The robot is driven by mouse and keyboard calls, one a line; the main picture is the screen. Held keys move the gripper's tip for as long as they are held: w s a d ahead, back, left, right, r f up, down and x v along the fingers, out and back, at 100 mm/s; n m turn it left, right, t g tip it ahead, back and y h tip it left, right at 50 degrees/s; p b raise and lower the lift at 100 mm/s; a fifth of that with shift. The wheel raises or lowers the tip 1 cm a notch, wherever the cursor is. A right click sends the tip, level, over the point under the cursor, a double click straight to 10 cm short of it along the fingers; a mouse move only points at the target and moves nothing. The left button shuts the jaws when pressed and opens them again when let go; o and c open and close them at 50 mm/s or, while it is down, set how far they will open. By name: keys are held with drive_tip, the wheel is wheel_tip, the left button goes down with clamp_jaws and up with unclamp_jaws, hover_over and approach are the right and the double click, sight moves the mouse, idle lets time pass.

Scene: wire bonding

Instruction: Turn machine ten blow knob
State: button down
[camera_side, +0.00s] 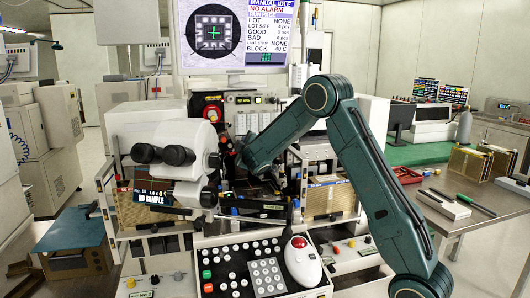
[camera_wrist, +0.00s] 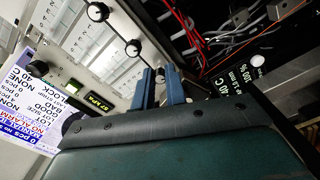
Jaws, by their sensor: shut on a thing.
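In the wrist view two blue fingers of my gripper (camera_wrist: 159,88) stand close to the machine's panel. They are shut on a small knob, which is mostly hidden between them; I cannot read a label or tell its angle. Two black knobs (camera_wrist: 133,48) with pale faces lie in a diagonal line with the fingers, beside white scaled gauges. In the side view my arm reaches to the front of the machine behind the microscope (camera_side: 175,155), and the fingertips are too dark and small to make out.
A green-lit pressure display (camera_wrist: 97,101) and the status screen (camera_wrist: 35,100) are left of the fingers in the wrist view. Red and grey cables (camera_wrist: 190,30) hang in a dark opening to the right. In the side view a keypad with a red trackball (camera_side: 299,242) stands in front.

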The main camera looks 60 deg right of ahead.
drive_tip(key=c, duration=1.4)
unclamp_jaws()
drive_tip(key=shift+c, duration=0.2)
drive_tip(key=shift+a, duration=0.1)
drive_tip(key=v, duration=1.3)
drive_tip(key=shift+s+a, duration=0.2)
drive_tip(key=shift+s, duration=0.1)
drive_tip(key=shift+r, duration=0.1)
